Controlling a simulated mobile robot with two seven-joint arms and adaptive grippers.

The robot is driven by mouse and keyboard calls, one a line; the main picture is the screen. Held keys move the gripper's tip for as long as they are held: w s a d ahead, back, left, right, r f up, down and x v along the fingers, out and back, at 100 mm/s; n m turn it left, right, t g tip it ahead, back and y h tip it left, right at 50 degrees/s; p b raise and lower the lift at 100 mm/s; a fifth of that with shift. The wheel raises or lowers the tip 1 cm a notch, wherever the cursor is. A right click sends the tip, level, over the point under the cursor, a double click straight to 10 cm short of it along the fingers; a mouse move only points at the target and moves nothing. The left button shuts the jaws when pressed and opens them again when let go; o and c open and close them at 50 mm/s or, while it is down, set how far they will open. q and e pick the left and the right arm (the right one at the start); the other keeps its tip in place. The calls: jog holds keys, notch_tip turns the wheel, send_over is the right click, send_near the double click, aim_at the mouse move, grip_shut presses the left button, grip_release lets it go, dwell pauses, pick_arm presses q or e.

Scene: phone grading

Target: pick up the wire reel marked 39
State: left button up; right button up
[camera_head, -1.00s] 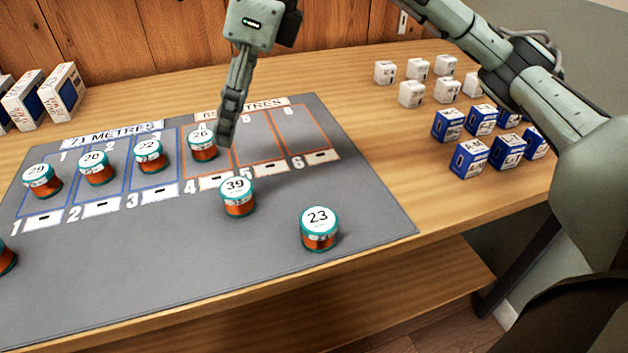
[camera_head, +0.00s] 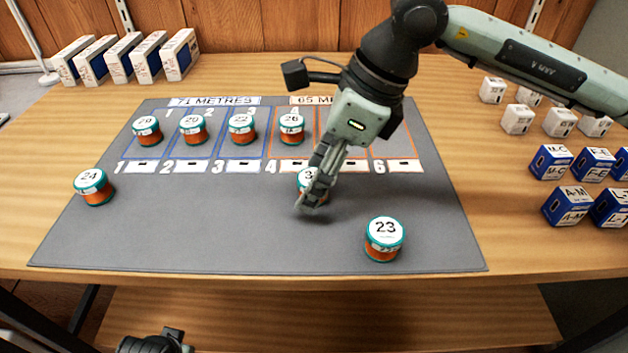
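The wire reel marked 39 (camera_head: 303,177) stands on the grey mat (camera_head: 240,235) just below the numbered slots, near label 4. Only part of its white top, with a "3", and a little of its edge show. The rest is hidden by my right gripper (camera_head: 312,198), which reaches down from the upper right with its fingers in front of the reel. I cannot tell whether the fingers touch it or how far apart they are. A dark part of my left gripper (camera_head: 155,342) shows at the bottom edge; its fingers are not clear.
Reel 23 (camera_head: 384,239) stands at right front and reel 24 (camera_head: 94,187) at left. Reel 26 (camera_head: 291,129), reel 22 (camera_head: 241,128) and two others stand in slots 1 to 4. Blue boxes (camera_head: 551,162) and white boxes (camera_head: 518,119) stand at right. The mat's front middle is clear.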

jog(key=shift+a+f, duration=0.1)
jog(key=shift+f, duration=0.35)
jog(key=c, duration=1.2)
jog(key=shift+r, duration=0.1)
